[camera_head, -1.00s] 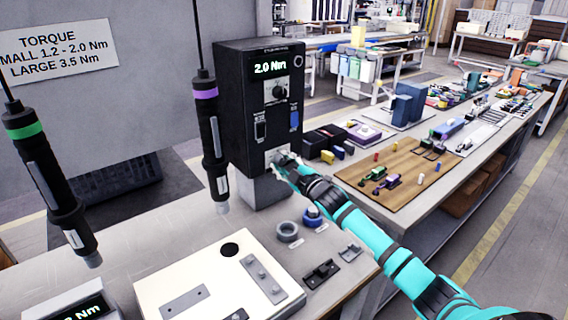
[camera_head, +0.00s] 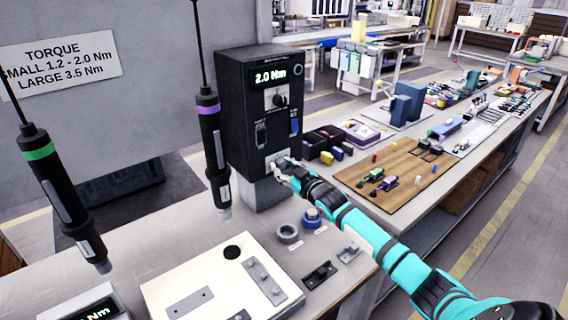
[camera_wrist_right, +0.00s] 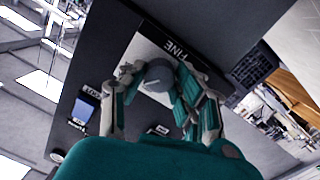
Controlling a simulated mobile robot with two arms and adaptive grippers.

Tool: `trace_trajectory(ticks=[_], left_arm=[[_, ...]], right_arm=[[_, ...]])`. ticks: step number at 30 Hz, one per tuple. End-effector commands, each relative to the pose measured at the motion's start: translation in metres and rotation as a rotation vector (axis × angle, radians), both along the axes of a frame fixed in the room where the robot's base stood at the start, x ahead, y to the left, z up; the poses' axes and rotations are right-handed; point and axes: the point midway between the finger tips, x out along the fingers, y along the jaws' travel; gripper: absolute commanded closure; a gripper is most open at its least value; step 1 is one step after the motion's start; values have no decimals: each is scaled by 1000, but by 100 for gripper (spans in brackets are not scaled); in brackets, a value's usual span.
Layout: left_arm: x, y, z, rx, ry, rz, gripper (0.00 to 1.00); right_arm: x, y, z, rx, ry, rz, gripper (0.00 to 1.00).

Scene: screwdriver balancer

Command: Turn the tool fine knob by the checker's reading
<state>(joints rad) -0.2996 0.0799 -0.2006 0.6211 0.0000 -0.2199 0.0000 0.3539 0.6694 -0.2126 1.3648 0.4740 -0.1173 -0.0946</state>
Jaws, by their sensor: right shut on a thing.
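The black tool controller (camera_head: 262,110) stands upright on the bench, and its display (camera_head: 270,75) reads 2.0 Nm. In the right wrist view the grey fine knob (camera_wrist_right: 159,76) sits on a light plate under the word FINE. My right gripper (camera_head: 281,170) is at the lower front of the controller. It also shows in the right wrist view (camera_wrist_right: 153,80), with its fingers shut on the knob from both sides. The checker (camera_head: 95,308) is at the bottom left. Its display is cut off by the frame edge, with only "Nm" clear. My left gripper is not in view.
A green-banded screwdriver (camera_head: 62,195) and a purple-banded screwdriver (camera_head: 213,150) hang left of the controller. A cream plate (camera_head: 215,290) lies in front. A sign (camera_head: 60,66) gives small 1.2 - 2.0 Nm, large 3.5 Nm. Blue and grey rings lie right of the plate.

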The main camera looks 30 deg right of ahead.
Motion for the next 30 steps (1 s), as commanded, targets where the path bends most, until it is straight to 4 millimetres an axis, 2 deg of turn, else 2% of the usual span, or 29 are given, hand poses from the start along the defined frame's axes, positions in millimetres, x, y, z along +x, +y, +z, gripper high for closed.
trace_trajectory(ticks=[6,15,30], left_arm=[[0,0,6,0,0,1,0],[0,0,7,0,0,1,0],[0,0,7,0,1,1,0]], right_arm=[[0,0,0,176,16,0,100],[0,0,-1,337,30,-1,100],[0,0,-1,401,35,0,100]])
